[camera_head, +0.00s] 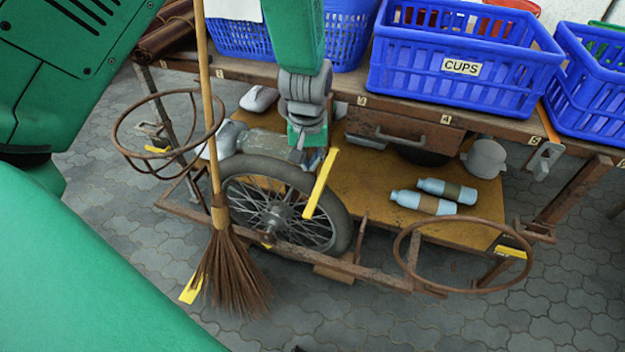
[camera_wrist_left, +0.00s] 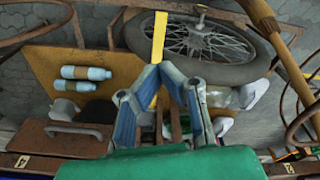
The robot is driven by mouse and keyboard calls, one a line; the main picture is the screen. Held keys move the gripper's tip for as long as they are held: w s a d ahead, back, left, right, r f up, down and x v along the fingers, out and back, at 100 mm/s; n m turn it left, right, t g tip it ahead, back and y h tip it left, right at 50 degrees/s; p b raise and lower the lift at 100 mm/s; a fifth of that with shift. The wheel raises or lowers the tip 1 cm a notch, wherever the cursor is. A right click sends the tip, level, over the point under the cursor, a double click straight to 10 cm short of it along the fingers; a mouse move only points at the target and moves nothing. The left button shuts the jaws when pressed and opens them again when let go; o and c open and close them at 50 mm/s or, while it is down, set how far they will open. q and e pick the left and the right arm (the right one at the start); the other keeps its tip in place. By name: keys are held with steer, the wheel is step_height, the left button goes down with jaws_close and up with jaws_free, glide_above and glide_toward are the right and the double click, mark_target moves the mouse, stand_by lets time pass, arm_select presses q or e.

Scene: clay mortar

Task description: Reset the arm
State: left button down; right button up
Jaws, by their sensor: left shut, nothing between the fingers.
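My left gripper (camera_head: 313,162) hangs below its green arm link in front of the cart's front edge, above the spoked wheel (camera_head: 270,208). In the left wrist view the two blue-grey fingers (camera_wrist_left: 160,70) come together at their tips, with nothing held between them. A yellow strip (camera_head: 321,184) shows just beyond the fingertips; it also shows in the wrist view (camera_wrist_left: 159,38). I cannot tell whether the fingers touch it. My right gripper is not in view.
Blue crates, one labelled CUPS (camera_head: 460,68), stand on the cart's top. Two light-blue bottles (camera_head: 425,202) lie on the lower shelf (camera_head: 370,210). A broom (camera_head: 228,270) stands at the left near a rusty ring (camera_head: 125,150). Another ring (camera_head: 462,291) juts out at right.

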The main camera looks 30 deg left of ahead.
arm_select(q)
steer(key=shift+d+r, duration=0.1)
steer(key=shift+d, duration=0.25)
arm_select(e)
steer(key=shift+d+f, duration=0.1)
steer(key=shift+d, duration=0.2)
arm_select(q)
steer(key=shift+a, duration=0.1)
steer(key=s+a+f+m+y+p, duration=0.15)
steer(key=s+f+m, duration=0.25)
steer(key=s+f, duration=0.8)
steer(key=s+d+m+h, duration=0.2)
steer(key=s+d+m, duration=0.1)
steer(key=s, duration=1.2)
steer(key=shift+d+f+p, duration=0.25)
steer(key=shift+p, duration=0.2)
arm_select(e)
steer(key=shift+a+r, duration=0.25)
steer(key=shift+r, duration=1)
arm_select(q)
steer(key=shift+w, duration=0.15)
